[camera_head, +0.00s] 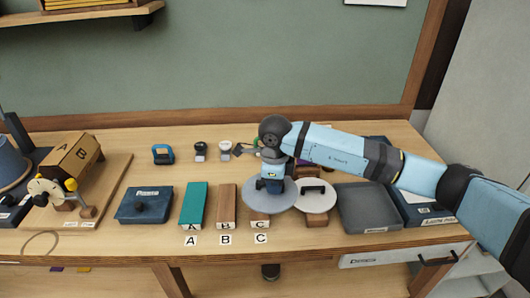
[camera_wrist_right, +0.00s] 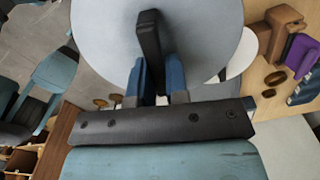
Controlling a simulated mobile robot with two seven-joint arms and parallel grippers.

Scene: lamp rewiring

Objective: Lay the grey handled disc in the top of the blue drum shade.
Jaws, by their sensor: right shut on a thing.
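The grey disc (camera_head: 258,199) is held above the right-centre of the bench by my right gripper (camera_head: 270,184). In the right wrist view, the disc (camera_wrist_right: 205,35) fills the top and its black upright handle (camera_wrist_right: 149,45) sits between the two blue fingers of my right gripper (camera_wrist_right: 158,78). The blue drum shade (camera_head: 10,168) is at the far left edge of the head view, partly cut off, well away from the disc. The inside of its top cannot be made out. My left gripper is not in view.
A white disc with a black handle (camera_head: 315,203) is just right of the held disc. A grey tray (camera_head: 368,210) lies farther right. A wooden box (camera_head: 75,158), a dark blue lidded box (camera_head: 145,205) and teal block A (camera_head: 193,204) stand between the shade and my gripper.

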